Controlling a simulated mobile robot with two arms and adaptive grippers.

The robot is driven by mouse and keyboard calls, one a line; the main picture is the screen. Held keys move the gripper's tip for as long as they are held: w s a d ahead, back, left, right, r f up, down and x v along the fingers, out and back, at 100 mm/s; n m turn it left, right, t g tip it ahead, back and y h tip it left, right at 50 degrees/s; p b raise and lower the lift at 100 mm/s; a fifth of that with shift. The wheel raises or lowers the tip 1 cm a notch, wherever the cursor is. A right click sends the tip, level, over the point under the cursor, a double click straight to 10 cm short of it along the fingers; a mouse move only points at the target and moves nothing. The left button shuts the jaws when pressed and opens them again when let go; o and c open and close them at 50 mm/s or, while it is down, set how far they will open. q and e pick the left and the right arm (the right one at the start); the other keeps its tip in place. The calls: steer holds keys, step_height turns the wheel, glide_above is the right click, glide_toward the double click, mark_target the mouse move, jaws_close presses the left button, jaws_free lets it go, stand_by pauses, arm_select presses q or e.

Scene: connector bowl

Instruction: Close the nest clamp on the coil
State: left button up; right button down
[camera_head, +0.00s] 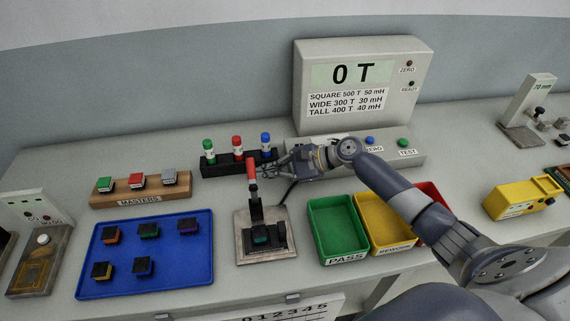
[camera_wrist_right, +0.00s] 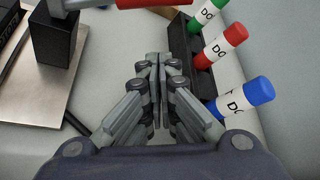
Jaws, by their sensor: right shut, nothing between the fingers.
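The nest clamp (camera_head: 255,205) stands on a pale metal base plate (camera_head: 243,252), with its red-tipped handle (camera_head: 251,168) pointing up. A dark coil (camera_head: 261,237) with a teal top sits in the nest at the front of the plate. My right gripper (camera_head: 270,168) is at the upper right of the clamp, close to the red handle. In the right wrist view its fingers (camera_wrist_right: 158,65) are together and empty, and the red handle (camera_wrist_right: 150,3) crosses the top edge, just ahead of the fingertips. The left gripper is not in view.
A black rack (camera_head: 222,169) with green, red and blue dabbers stands behind the gripper. The blue tray (camera_head: 145,283) with several coils is left. Green (camera_head: 338,228) and yellow (camera_head: 380,215) bins are right. The tester (camera_head: 362,80) stands at the back.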

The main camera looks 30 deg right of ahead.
mark_target(252, 174)
steer(key=s+r+p, duration=0.1)
steer(key=s+a+r+p, duration=0.1)
steer(key=r, duration=0.1)
steer(key=shift+s+r, duration=0.1)
steer(key=shift+r, duration=0.1)
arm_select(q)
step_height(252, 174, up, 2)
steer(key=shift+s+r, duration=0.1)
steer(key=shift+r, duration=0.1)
arm_select(e)
steer(key=shift+a, duration=0.1)
